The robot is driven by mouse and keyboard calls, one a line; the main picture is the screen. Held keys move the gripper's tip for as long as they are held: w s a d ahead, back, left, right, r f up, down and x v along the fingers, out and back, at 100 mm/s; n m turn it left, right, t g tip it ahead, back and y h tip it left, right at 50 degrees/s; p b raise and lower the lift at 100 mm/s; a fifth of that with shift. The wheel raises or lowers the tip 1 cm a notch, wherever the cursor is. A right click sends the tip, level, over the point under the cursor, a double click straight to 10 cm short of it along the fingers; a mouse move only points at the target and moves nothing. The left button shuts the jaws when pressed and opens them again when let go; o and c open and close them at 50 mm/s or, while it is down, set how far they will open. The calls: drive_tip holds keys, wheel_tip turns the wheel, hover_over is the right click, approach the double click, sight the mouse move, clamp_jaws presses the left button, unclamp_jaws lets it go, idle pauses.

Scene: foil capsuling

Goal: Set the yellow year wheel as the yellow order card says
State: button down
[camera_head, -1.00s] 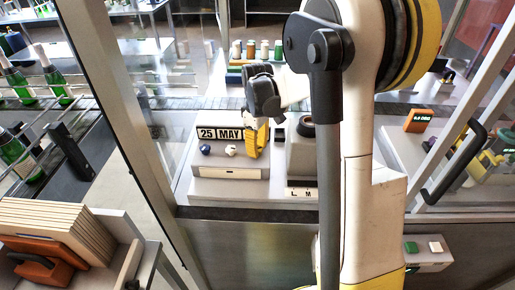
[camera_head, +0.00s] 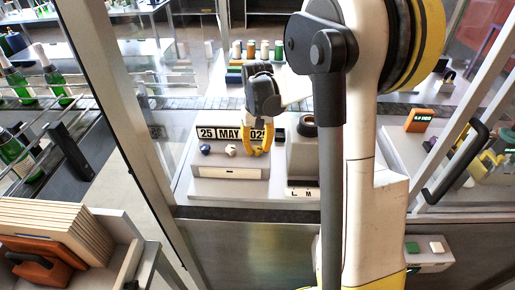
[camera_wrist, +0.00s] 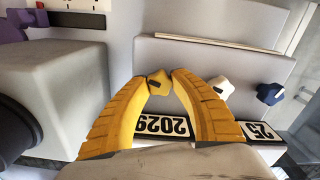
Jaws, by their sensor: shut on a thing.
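The yellow year wheel (camera_wrist: 159,82) is a small knob with a dark mark on the date unit. In the wrist view it sits between the fingertips of my gripper (camera_wrist: 160,76), which is shut on it. The year window (camera_wrist: 160,125) appears upside down there and seems to read 2029, partly framed by my fingers. In the head view my gripper (camera_head: 256,151) hangs in front of the date unit (camera_head: 205,186), covering part of the year. The day window (camera_head: 206,133) reads 25 and the month window (camera_head: 229,134) reads MAY. I cannot make out a yellow order card.
A cream knob (camera_wrist: 221,87) and a dark blue knob (camera_wrist: 270,93) are beside the yellow wheel. A grey block (camera_wrist: 52,90) stands close on its other side. Metal frame posts and a door handle (camera_head: 455,160) flank the workspace.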

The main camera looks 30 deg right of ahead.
sight(257, 148)
drive_tip(key=shift+m, duration=1.1)
drive_tip(key=c, duration=1)
unclamp_jaws()
drive_tip(key=shift+c, duration=0.2)
wheel_tip(257, 148, up, 12)
